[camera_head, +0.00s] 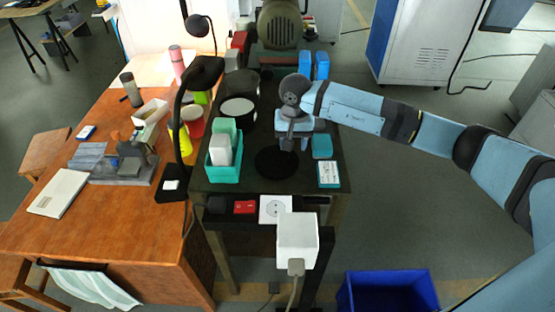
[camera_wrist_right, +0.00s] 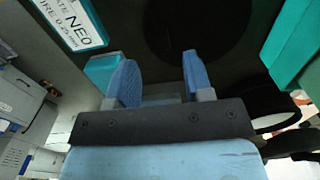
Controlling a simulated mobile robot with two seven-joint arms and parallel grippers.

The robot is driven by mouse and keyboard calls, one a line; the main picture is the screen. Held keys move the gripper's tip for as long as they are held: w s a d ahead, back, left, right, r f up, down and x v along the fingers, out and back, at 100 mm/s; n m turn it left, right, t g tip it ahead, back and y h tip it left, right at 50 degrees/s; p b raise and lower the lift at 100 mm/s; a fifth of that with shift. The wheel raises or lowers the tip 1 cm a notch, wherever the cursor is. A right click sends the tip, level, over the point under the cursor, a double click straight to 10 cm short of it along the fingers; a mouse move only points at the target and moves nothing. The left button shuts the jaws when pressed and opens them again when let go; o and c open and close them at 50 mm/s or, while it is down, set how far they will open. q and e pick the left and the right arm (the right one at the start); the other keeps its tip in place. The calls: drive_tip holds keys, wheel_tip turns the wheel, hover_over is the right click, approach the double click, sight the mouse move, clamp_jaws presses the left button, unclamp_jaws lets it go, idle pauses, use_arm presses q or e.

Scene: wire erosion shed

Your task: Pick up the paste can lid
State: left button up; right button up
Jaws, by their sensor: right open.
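A flat black disc (camera_head: 277,163), which looks like the paste can lid, lies on the dark bench top; it also shows in the wrist view (camera_wrist_right: 198,22), dark on dark. A round black can (camera_head: 238,109) with a pale top stands behind it to the left. My right gripper (camera_head: 294,146) points down just behind and right of the disc; its height above the bench is hard to tell. In the wrist view its two blue fingers (camera_wrist_right: 158,78) are apart with nothing between them. My left gripper is not in view.
A teal bin (camera_head: 224,172) with blocks stands left of the disc. A teal block (camera_head: 322,146) and a white labelled box (camera_head: 328,174) lie to its right. Two blue containers (camera_head: 314,66) stand farther back. A black lamp (camera_head: 180,120) rises at the left edge.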

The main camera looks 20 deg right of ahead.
sight(291, 156)
drive_tip(key=shift+f, duration=0.35)
wheel_tip(291, 156, down, 4)
drive_tip(key=shift+w+a+r+p, duration=0.1)
drive_tip(key=shift+r+p, duration=0.1)
drive_tip(key=shift+p, duration=0.7)
drive_tip(key=shift+f, duration=0.45)
drive_tip(key=shift+c, duration=0.2)
clamp_jaws()
